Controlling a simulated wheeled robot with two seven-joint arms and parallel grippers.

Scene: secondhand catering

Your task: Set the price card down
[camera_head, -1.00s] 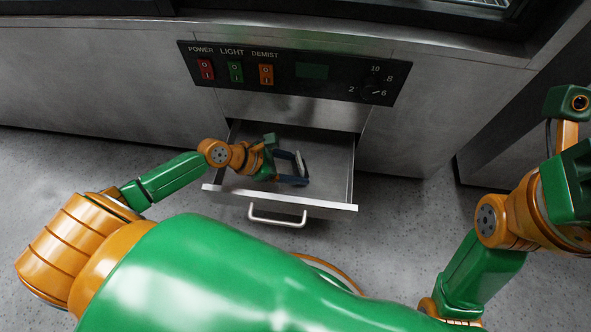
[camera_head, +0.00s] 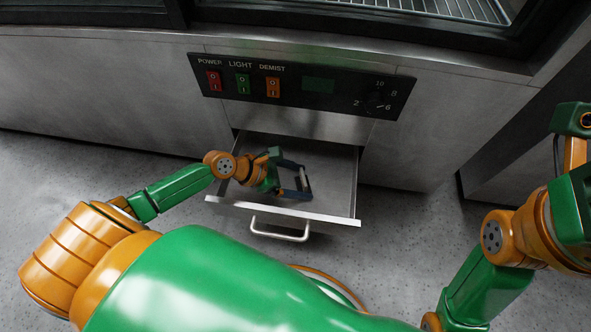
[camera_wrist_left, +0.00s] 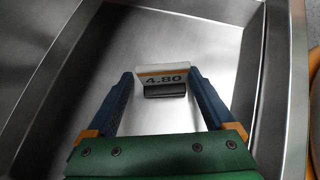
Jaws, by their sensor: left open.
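The price card (camera_wrist_left: 164,77) is a small white card with an orange line and "4.80" on it, in a dark holder foot (camera_wrist_left: 165,91). In the left wrist view it stands between my left gripper's dark blue fingers (camera_wrist_left: 161,76), with narrow gaps at its sides. The fingers are open. In the head view my left gripper (camera_head: 303,181) is inside the pulled-out metal drawer (camera_head: 338,178). The card appears to rest on the drawer floor; the contact is hard to see. My right arm is at the right edge; its fingers are not visible.
The drawer is otherwise bare, with free floor to the right of my gripper. Its white handle (camera_head: 280,236) faces me. Above is a control panel (camera_head: 318,88) with red, green and orange switches and a dial. The drawer walls and front edge surround my gripper.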

